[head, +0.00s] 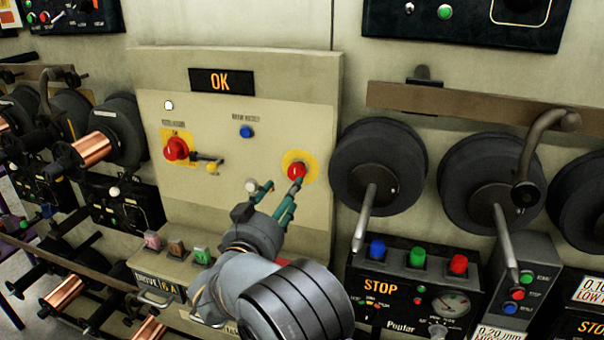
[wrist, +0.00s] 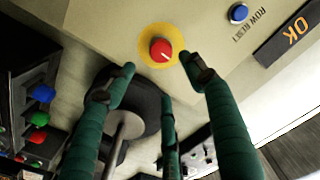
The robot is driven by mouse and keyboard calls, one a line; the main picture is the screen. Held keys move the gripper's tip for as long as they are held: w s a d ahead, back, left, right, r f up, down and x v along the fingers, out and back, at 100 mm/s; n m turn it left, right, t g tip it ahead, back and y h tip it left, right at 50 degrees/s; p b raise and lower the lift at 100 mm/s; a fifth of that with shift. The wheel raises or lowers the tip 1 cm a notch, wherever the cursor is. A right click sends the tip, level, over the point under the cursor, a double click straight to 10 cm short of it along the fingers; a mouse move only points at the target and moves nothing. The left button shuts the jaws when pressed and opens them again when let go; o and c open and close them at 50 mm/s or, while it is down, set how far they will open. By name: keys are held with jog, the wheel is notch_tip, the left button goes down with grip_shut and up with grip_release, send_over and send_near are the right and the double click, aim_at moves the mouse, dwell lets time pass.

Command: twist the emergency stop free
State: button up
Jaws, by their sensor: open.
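The emergency stop is a red mushroom button (head: 296,170) on a round yellow disc at the right of the cream panel. In the wrist view the red button (wrist: 161,50) shows whole, with a small pale mark on its face and the yellow disc (wrist: 145,33) around it. My gripper (head: 284,187) has green fingers, spread open and empty, just in front of and below the button. In the wrist view my gripper (wrist: 160,72) has fingertips to the left, right and below the button. I see no clear contact; the exact gap cannot be told.
A red rotary knob (head: 176,149) on a yellow plate sits left on the same panel (head: 230,130). A blue button (head: 246,132) and a lit OK sign (head: 220,81) are above. Dark spools (head: 378,165) with protruding rods stand close at right.

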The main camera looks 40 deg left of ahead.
aim_at(295, 176)
jog(key=p+x, duration=0.1)
jog(key=x, duration=0.2)
jog(key=p+x, duration=0.2)
jog(key=x, duration=0.2)
jog(key=a+p+x, duration=0.1)
jog(key=x, duration=0.2)
jog(key=shift+f+p, duration=0.3)
jog(key=shift+f, duration=0.1)
jog(key=shift+c, duration=1.3)
jog(key=c, duration=0.8)
